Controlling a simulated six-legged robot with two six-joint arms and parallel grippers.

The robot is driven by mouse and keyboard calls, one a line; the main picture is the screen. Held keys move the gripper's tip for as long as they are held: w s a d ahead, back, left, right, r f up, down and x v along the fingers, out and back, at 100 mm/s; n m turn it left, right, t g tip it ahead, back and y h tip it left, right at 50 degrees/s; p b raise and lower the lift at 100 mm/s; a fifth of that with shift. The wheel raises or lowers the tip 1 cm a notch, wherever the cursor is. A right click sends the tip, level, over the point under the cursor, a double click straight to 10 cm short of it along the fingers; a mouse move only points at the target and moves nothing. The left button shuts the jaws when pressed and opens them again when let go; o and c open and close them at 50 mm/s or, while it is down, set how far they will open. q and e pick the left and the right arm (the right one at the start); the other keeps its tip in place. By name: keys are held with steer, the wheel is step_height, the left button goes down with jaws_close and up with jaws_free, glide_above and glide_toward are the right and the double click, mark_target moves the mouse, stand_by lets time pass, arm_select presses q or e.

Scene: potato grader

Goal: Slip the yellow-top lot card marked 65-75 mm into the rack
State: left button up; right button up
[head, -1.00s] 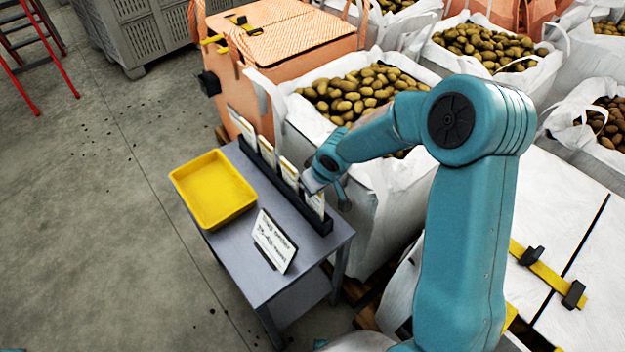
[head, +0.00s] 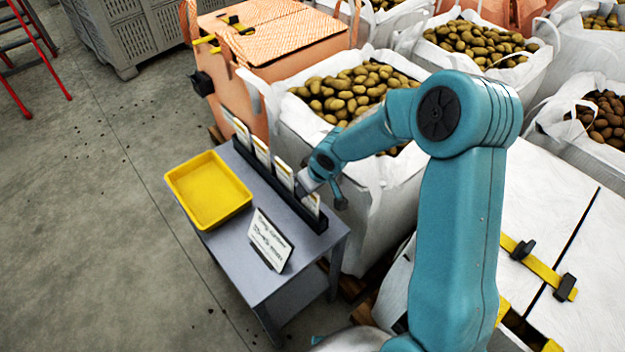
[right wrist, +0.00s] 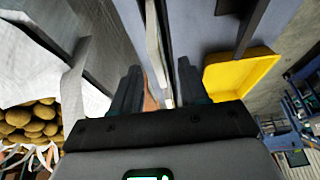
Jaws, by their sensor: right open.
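The dark rack (head: 320,223) runs along the back edge of the grey table. Several white lot cards stand upright in it, including one at its far end (head: 241,131), a second card (head: 262,152), a third card (head: 284,175) and one at the near end (head: 311,203). Their print is too small to read, so I cannot tell which is the 65-75 mm one. My right gripper (head: 304,186) is at the rack, by the two nearer cards. In the right wrist view its fingers (right wrist: 160,90) are apart, with a thin pale card edge (right wrist: 154,50) ahead between them. My left gripper is out of view.
A yellow tray (head: 208,190) lies on the grey table (head: 235,236). A white sign (head: 269,241) stands at the table's near end. White bags of potatoes (head: 350,95) stand close behind the rack. Open floor lies to the left.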

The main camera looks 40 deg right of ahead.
arm_select(q)
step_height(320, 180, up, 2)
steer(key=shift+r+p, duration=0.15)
steer(key=shift+p, duration=0.9)
arm_select(e)
steer(key=v, duration=1.6)
steer(key=shift+r, duration=0.1)
